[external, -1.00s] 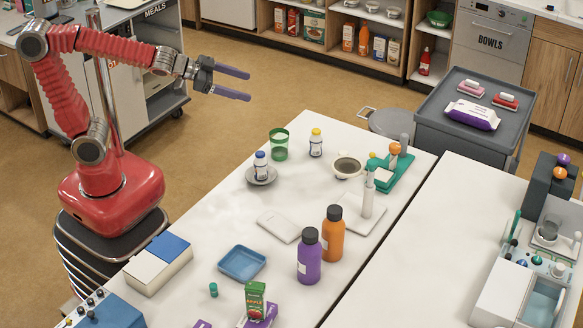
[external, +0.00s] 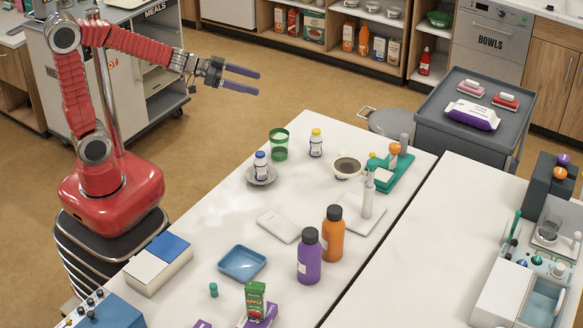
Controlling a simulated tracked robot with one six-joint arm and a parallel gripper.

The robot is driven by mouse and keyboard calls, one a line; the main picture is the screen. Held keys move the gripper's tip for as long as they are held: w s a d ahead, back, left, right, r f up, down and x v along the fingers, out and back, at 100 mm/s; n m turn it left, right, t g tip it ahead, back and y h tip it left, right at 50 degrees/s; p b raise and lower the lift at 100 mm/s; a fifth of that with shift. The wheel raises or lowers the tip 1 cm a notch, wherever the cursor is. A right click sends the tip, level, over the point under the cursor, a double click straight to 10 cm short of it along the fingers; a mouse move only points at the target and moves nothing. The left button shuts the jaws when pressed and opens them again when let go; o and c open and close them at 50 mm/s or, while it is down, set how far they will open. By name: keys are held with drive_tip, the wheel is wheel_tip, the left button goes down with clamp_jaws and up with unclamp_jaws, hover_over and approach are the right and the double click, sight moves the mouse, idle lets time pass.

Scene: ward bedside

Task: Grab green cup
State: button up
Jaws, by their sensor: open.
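The green cup (external: 279,145) is a translucent green tumbler standing upright near the far left edge of the white table (external: 205,225). My gripper (external: 258,82) is open and empty, with its two purple fingers pointing right. In the picture it is above and slightly left of the cup, clear of it and of the table.
Beside the cup are a blue-capped bottle (external: 260,165) on a grey saucer (external: 262,180) and a yellow-capped bottle (external: 315,143). A white bowl (external: 347,167) with dark contents stands to the right. Purple (external: 309,258) and orange (external: 332,236) bottles stand nearer the front.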

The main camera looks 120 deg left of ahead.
approach(279, 145)
drive_tip(key=s+a, duration=0.1)
drive_tip(key=a, duration=0.2)
drive_tip(key=shift+s+d, duration=0.2)
drive_tip(key=shift+d, duration=0.05)
drive_tip(key=shift+a, duration=0.1)
drive_tip(key=x, duration=0.8)
drive_tip(key=shift+w+f, duration=0.15)
drive_tip(key=shift+w, duration=0.05)
drive_tip(key=shift+a, duration=0.1)
drive_tip(key=shift+w, duration=0.15)
drive_tip(key=shift+x, duration=2.5)
drive_tip(key=shift+a, duration=0.15)
drive_tip(key=shift+c, duration=0.4)
